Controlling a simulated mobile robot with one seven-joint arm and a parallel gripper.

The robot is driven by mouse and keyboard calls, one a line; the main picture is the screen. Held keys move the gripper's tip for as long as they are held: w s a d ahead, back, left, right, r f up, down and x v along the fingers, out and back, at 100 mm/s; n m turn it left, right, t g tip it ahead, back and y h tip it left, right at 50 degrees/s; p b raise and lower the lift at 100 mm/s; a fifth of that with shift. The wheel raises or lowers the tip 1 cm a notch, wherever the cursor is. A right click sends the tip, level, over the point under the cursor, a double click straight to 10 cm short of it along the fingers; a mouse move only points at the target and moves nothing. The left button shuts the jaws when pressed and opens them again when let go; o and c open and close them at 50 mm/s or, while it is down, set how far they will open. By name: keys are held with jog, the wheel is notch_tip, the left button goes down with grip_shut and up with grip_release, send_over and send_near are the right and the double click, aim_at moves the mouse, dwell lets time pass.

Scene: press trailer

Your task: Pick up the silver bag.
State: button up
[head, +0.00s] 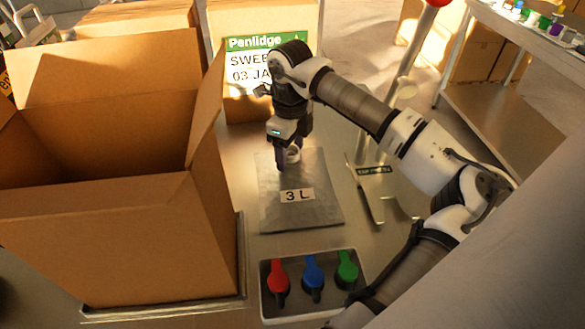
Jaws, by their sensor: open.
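The silver bag (322,215) lies flat on the metal table, with a white label reading "3 L" on it. A small white round part, which looks like its spout or cap (293,154), shows at its far edge. My gripper (291,160) points down at that far edge, with its dark fingers open around or close beside the white part. I cannot tell whether the fingers touch it. The gripper partly hides the far edge of the bag.
A large open cardboard box (110,240) stands at left on a tray. A panel with red, blue and green levers (312,285) is in front of the bag. A labelled metal bracket (375,180) is at right. A "Panlidge" carton (240,100) stands behind.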

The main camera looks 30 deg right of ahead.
jog(key=c, duration=1)
jog(key=shift+c, duration=0.2)
